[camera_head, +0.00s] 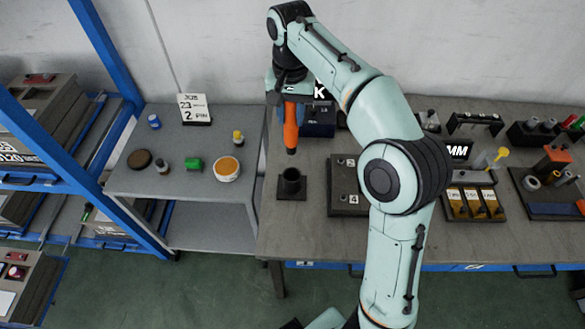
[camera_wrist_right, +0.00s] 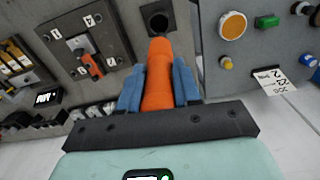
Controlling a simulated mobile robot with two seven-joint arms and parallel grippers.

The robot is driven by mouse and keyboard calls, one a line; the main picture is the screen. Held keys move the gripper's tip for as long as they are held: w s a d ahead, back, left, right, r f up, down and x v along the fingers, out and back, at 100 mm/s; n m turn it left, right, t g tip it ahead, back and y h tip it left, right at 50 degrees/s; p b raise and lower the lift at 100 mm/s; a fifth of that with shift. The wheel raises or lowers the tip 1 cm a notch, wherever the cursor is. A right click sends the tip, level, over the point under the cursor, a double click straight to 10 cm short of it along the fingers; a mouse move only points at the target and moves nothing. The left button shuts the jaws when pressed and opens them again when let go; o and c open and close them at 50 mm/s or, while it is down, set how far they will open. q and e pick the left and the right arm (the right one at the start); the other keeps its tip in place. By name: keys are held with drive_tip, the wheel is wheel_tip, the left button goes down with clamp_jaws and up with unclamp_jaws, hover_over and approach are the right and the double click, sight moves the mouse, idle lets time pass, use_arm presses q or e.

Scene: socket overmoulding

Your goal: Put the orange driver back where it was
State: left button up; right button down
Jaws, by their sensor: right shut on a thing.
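My right gripper (camera_head: 290,97) is shut on the orange driver (camera_head: 291,128), which hangs upright with its lower end in the air. In the right wrist view the driver (camera_wrist_right: 158,80) sits between the two blue fingers (camera_wrist_right: 158,88). A black cup-shaped holder (camera_head: 291,183) on a square base stands on the bench, below the driver in the head view, and its opening looks empty. The holder (camera_wrist_right: 157,19) also shows just past the driver's end in the right wrist view. The driver appears apart from it. My left gripper is not in view.
A dark numbered plate (camera_head: 343,200) lies right of the holder, partly hidden by my arm; an orange piece (camera_wrist_right: 90,65) shows on it in the wrist view. A dark blue box (camera_head: 318,122) stands behind. A grey side table (camera_head: 180,215) with small containers is at left.

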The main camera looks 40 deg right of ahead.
sight(292, 151)
wheel_tip(292, 151, down, 12)
drive_tip(key=b, duration=0.2)
drive_tip(key=shift+s+b, duration=0.15)
drive_tip(key=shift+b, duration=0.15)
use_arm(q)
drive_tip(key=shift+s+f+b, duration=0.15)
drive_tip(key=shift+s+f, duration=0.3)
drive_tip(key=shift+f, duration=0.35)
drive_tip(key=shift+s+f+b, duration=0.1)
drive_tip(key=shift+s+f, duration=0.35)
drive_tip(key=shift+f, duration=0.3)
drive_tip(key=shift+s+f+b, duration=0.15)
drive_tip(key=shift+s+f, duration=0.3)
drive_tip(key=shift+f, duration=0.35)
use_arm(e)
drive_tip(key=shift+f, duration=2.35)
drive_tip(key=shift+f, duration=0.15)
drive_tip(key=c, duration=0.8)
unclamp_jaws()
wheel_tip(292, 151, up, 12)
drive_tip(key=p, duration=0.2)
drive_tip(key=shift+p, duration=0.3)
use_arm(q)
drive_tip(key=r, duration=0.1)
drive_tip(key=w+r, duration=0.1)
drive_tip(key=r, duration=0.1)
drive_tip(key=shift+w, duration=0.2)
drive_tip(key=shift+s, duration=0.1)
